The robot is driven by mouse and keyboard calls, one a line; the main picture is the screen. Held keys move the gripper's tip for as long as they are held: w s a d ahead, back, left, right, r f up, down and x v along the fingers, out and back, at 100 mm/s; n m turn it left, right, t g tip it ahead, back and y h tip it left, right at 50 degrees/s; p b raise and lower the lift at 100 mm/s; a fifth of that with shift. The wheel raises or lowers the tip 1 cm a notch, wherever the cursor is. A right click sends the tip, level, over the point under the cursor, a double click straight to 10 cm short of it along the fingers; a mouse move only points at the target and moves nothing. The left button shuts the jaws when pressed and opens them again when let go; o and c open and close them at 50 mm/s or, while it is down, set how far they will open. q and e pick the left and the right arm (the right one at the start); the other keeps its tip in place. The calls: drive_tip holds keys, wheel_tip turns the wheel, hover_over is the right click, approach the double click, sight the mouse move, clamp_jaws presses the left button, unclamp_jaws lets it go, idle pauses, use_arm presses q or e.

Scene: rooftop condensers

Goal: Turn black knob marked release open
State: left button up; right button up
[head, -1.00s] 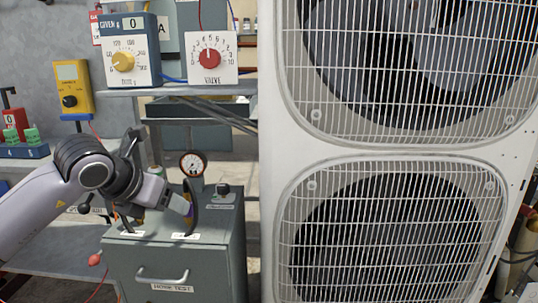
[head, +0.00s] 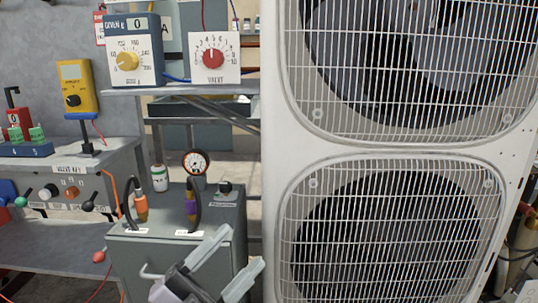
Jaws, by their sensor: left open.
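A small black knob (head: 225,187) stands on the right side of the grey cabinet's top (head: 170,247), close to the white condenser. A small label lies in front of it, too small to read, so I cannot confirm it says release. My left gripper (head: 243,247) is at the bottom of the head view, in front of the cabinet, its two fingers spread and empty. It is below the knob in the picture and apart from it. My right gripper is not in view.
A gauge (head: 196,162), an orange fitting (head: 141,207) and a purple fitting (head: 190,208) with black hoses stand left of the knob. The white condenser (head: 274,190) walls off the right. A panel (head: 67,183) with other small knobs is at left.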

use_arm(q)
drive_tip(key=s+a+f+n+g+y, duration=0.2)
drive_tip(key=s+f+n+y, duration=0.3)
drive_tip(key=f+n, duration=0.55)
drive_tip(key=s+a+f+n+g+y, duration=0.2)
drive_tip(key=s+f+n+y, duration=0.25)
drive_tip(key=f+n, duration=0.6)
drive_tip(key=s+a+r+y+p, duration=0.1)
drive_tip(key=r+p, duration=0.4)
drive_tip(key=p, duration=0.5)
drive_tip(key=s+a+r+m+y+p, duration=0.1)
drive_tip(key=a+r+y+p, duration=0.2)
drive_tip(key=p, duration=0.8)
drive_tip(key=s+a+r+y+p, duration=0.2)
drive_tip(key=a+r+p, duration=0.4)
drive_tip(key=p, duration=0.5)
drive_tip(key=shift+a+r+m+g, duration=0.4)
drive_tip(key=shift+a, duration=0.15)
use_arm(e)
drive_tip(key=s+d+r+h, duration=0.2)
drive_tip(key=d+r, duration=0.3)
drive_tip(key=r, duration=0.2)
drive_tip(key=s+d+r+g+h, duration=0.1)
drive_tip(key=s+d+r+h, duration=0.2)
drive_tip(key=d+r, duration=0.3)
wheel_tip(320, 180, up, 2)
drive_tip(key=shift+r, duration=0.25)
